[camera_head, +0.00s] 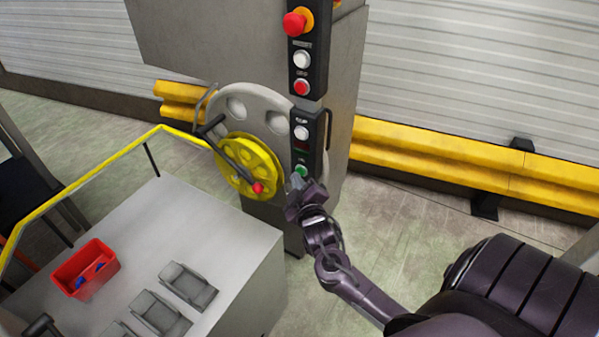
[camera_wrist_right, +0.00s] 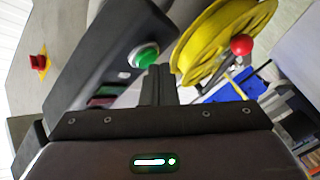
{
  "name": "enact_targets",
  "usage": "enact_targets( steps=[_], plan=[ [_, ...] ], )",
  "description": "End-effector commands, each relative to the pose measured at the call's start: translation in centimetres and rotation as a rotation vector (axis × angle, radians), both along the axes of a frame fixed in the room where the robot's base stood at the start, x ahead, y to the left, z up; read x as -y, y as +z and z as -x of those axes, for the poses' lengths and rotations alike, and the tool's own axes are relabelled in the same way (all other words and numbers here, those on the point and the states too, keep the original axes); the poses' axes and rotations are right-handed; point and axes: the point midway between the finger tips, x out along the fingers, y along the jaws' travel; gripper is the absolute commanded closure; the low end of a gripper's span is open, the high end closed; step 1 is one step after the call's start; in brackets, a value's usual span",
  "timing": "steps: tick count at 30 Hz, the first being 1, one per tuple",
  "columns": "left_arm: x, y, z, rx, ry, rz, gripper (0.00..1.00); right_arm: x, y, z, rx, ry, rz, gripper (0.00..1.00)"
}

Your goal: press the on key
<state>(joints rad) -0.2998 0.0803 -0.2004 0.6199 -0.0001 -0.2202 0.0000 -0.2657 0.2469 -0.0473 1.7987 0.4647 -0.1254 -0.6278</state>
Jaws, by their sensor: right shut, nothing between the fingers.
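The green key (camera_head: 301,170) sits low on the dark lower control panel (camera_head: 306,148) on the grey post in the head view. It also shows as a round green button in the right wrist view (camera_wrist_right: 145,55). My right gripper (camera_head: 296,183) is shut and empty, just below the green key in the head view. In the right wrist view its dark fingers (camera_wrist_right: 158,82) are together close to the key; I cannot tell whether they touch it. The label by the key is too small to read. My left gripper is out of view.
A yellow wheel (camera_head: 245,165) with a red-knobbed crank stands left of the panel. A red emergency button (camera_head: 294,23) is on the upper panel. A grey table with a red bin (camera_head: 86,268) is at the lower left. Yellow barriers (camera_head: 440,163) run behind.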

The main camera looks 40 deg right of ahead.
Motion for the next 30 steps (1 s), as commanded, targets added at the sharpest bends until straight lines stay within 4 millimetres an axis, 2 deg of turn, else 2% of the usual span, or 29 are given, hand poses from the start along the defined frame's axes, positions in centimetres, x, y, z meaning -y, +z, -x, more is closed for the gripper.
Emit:
enact_targets(
  steps=[30],
  plan=[
    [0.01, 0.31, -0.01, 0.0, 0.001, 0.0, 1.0, 0.61, 0.09, -0.24, 0.001, -0.001, 0.001, 1.0]
  ],
)
